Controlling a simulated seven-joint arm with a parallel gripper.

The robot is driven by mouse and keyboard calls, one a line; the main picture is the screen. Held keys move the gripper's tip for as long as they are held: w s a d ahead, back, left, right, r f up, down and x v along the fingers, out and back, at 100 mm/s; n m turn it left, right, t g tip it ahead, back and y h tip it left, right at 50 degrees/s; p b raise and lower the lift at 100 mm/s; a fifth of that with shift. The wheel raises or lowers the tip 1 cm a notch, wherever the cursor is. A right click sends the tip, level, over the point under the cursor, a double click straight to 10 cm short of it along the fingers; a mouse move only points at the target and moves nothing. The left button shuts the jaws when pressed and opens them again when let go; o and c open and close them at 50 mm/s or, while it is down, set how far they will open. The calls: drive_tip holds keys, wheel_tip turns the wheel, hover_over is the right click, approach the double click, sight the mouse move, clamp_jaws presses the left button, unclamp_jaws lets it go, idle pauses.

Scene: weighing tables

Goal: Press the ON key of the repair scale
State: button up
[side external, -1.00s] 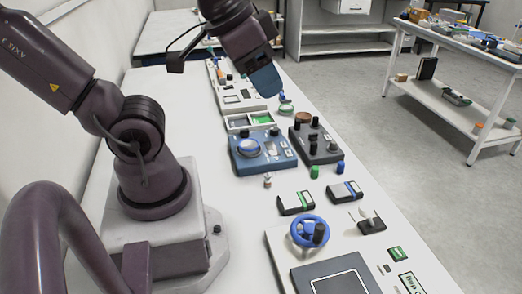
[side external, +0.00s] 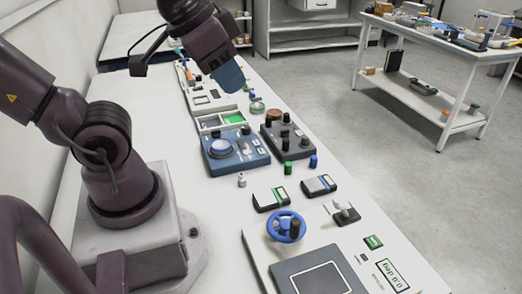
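A scale-like unit stands at the near end of the white bench, with a dark square plate (side external: 322,280), a small green key (side external: 373,242) and a lit display (side external: 392,274). The display text looks upside down from here; I cannot read a label naming it the repair scale. A blue unit with a round pan (side external: 236,152) stands mid-bench. My gripper (side external: 228,80) hangs over the far half of the bench, well away from the green key and apart from everything below. Its blue finger end shows from one side, so the gap between fingers is hidden.
A dark grey knobbed unit (side external: 287,142) stands beside the blue one. A blue handwheel (side external: 287,227), a small joystick (side external: 346,212) and two small black boxes (side external: 271,200) lie between these and the dark plate. A second table (side external: 440,45) stands across the floor.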

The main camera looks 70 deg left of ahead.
clamp_jaws()
idle(0.3)
idle(1.1)
drive_tip(key=w+a+f+g+y, duration=0.2)
drive_tip(key=w+a+f, duration=0.1)
drive_tip(key=a+f, duration=0.7)
drive_tip(key=w+a+f+g+y, duration=0.1)
drive_tip(key=w+a+f, duration=0.2)
drive_tip(key=a+f, duration=0.7)
drive_tip(key=w+a+f+m+t, duration=0.3)
drive_tip(key=a+m, duration=0.1)
drive_tip(key=w+m+t, duration=0.1)
drive_tip(key=w+d+r+m+t+h, duration=0.1)
drive_tip(key=w, duration=0.1)
drive_tip(key=w+d+r+m+t+h, duration=0.1)
drive_tip(key=m, duration=0.1)
drive_tip(key=shift+w+r+t, duration=0.15)
drive_tip(key=shift+w+t, duration=0.1)
drive_tip(key=shift+t, duration=0.05)
